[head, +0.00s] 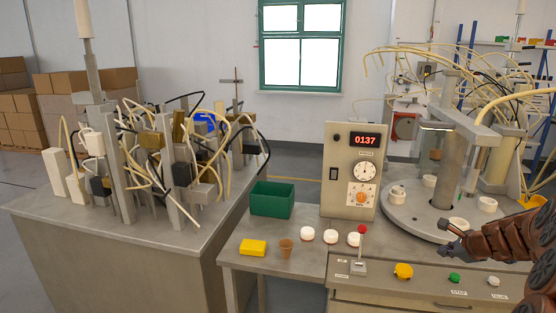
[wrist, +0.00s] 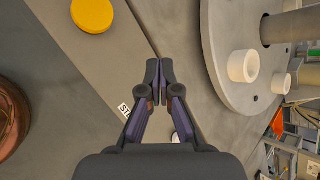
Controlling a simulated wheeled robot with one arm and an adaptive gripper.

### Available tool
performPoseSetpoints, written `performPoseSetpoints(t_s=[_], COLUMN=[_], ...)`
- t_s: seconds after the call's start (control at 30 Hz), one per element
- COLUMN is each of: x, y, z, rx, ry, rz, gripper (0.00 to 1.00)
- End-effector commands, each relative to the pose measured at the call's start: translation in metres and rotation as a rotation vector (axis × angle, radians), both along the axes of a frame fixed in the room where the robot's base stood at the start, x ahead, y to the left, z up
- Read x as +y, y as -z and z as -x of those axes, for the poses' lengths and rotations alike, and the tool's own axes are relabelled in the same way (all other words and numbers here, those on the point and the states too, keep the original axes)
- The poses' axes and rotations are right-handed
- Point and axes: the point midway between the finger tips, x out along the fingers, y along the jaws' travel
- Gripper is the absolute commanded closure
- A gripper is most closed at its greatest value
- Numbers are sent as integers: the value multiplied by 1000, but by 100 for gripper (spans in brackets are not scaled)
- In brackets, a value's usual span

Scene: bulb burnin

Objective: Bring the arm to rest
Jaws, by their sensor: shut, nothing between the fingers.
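My gripper (head: 447,237) is at the right in the head view, in the air over the console's back edge, near the front of the round turntable (head: 399,221). My brown arm reaches in from the right edge. In the wrist view my gripper (wrist: 160,68) points up the picture with its fingertips together and nothing between them. The yellow button (wrist: 92,15) shows at the upper left of the wrist view, apart from the fingers. The turntable's rim (wrist: 216,60) is to their right.
A red-knobbed lever (head: 361,231), yellow button (head: 403,271) and green button (head: 454,278) line the console. A green bin (head: 272,199), yellow block (head: 252,247), brown cup (head: 286,248) and several white round pieces (head: 307,234) are left.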

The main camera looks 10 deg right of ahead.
Motion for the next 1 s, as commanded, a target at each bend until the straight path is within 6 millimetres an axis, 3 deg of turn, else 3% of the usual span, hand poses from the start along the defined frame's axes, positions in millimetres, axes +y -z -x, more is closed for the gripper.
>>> performPoseSetpoints(t_s=[0.03,0.1,0.27,0.5,0.73,1.0], x=[30,73,162,274,347,389], y=[-10,-17,-32,-43,-44,-41], z=[-4,-3,14,70,148,252], rx=[9,32,78,150,223,316], ry=[-85,-210,-496,-911,-1291,-1706], rz=[26,65,156,292,418,560], gripper=[100,100,100,100,100,100])
